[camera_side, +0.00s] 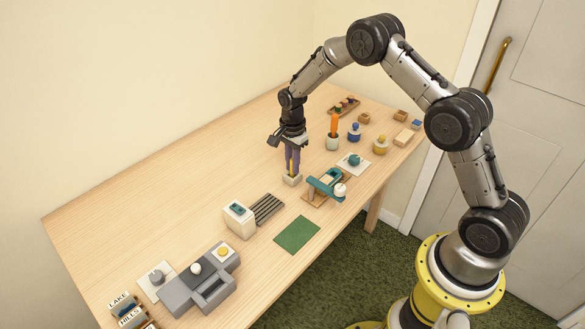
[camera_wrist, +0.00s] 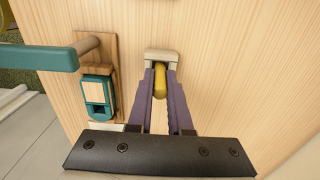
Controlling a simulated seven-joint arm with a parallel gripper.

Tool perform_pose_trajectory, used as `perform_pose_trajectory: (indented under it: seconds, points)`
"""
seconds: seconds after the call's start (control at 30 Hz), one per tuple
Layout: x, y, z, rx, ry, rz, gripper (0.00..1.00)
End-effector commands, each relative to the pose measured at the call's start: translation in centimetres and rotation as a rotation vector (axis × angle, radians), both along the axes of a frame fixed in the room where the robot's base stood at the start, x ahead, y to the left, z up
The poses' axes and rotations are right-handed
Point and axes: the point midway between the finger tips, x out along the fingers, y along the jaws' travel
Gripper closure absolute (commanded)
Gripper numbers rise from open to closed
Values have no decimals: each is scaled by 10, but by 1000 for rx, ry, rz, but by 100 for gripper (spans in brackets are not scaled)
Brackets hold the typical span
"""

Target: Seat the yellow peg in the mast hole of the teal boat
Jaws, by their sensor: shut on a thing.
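The yellow peg (camera_wrist: 160,82) is between the two purple fingers of my gripper (camera_wrist: 161,90), which is shut on it. In the side view my gripper (camera_side: 292,163) points down, with the peg (camera_side: 291,168) in it, at a small cream block (camera_side: 292,181). The peg's far end meets this block (camera_wrist: 162,54) in the wrist view; how deep it sits in it cannot be told. A small teal body with a pale top and a dark square hole (camera_wrist: 97,112), apparently the boat, sits on a wooden board (camera_wrist: 108,62) left of my fingers. Its hole looks empty.
A teal bar (camera_side: 322,187) on a wooden post reaches over the board, close to the boat. A dark slatted rack (camera_side: 266,207), a white box (camera_side: 239,218) and a green mat (camera_side: 297,234) lie nearer. Several pots stand beyond.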

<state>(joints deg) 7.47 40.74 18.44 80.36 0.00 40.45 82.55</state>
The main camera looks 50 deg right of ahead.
Motion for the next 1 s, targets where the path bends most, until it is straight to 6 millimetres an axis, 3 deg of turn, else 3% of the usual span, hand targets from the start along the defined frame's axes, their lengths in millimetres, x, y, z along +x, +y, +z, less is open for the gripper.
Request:
perform_pose_trajectory:
  seconds: [0.27, 0.47, 0.77, 1.0]
  points:
    - [1, 0, 9, 0, -3, 0, 100]
    - [-2, 0, 36, 0, -3, 0, 100]
    - [-53, 7, 96, -1, -4, 0, 100]
    - [-103, 13, 115, 0, -1, 0, 100]
